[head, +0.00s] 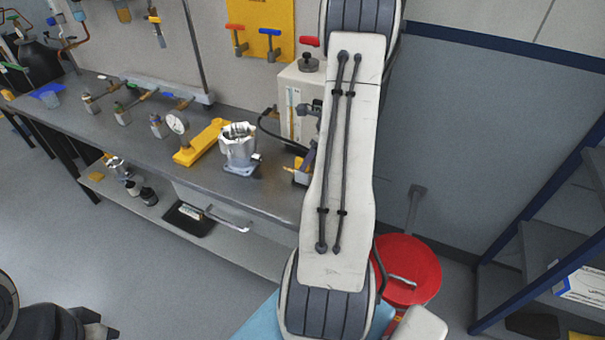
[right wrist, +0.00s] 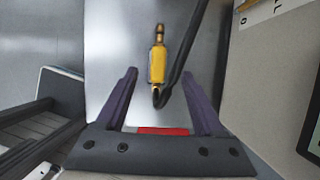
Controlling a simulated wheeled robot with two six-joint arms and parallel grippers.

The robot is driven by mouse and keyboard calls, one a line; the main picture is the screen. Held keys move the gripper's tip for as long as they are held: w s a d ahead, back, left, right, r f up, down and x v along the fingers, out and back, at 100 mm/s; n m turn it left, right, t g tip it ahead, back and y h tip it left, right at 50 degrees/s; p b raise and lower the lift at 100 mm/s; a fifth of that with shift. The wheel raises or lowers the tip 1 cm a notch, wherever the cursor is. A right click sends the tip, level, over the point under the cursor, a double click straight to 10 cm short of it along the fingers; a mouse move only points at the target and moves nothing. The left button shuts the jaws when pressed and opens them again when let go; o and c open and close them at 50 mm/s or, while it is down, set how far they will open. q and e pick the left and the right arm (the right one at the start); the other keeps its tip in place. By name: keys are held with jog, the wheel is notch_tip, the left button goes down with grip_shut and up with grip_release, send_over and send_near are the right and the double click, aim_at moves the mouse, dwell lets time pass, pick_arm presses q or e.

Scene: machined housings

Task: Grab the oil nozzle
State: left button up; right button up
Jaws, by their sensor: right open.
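The oil nozzle (right wrist: 157,62), yellow with a brass tip, shows in the right wrist view with a black hose curving beside it. Its lower end lies between the fingertips of my right gripper (right wrist: 160,73), which is open, with a gap on both sides. In the head view a small yellow piece of the nozzle (head: 289,169) shows at the bench edge, left of my right arm. My right arm hides most of my right gripper there. Dark parts of my left arm show at the lower left; its jaws are unclear.
A metal housing (head: 239,150) and yellow tool (head: 203,142) sit on the grey bench (head: 130,140). A red bucket (head: 410,270) stands on the floor at right, near a shelf rack (head: 545,250).

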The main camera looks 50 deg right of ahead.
aim_at(299, 172)
jog(key=x, duration=0.8)
jog(key=shift+w+a+p, duration=0.1)
jog(key=shift+a+p, duration=0.1)
jog(key=shift+p, duration=0.1)
grip_shut()
